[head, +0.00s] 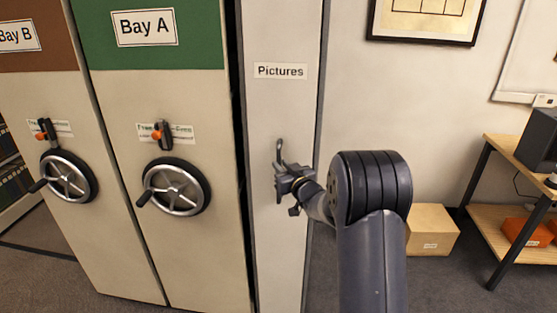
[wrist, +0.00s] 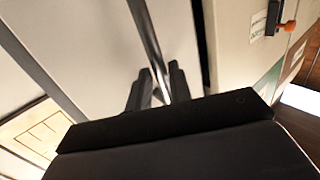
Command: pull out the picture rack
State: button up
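The picture rack is the narrow cream panel (head: 283,110) with a "Pictures" label (head: 280,71), right of Bay A. Its upright metal handle (head: 280,152) shows above my gripper (head: 283,184) in the head view; the lower part is hidden by the gripper. In the wrist view the handle is a shiny bar (wrist: 147,35) running down between the two dark fingers of my gripper (wrist: 158,85). The fingers lie close on both sides of the bar and appear shut on it. The rack's front stands about level with the bay fronts.
Bay A (head: 195,256) and Bay B (head: 72,232), with crank wheels (head: 176,186) (head: 69,176), stand to the left. A cardboard box (head: 431,230) sits on the floor at right, near a wooden table (head: 508,150). A framed picture (head: 425,20) hangs on the wall.

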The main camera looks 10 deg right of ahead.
jog(key=shift+x, duration=1.35)
grip_shut()
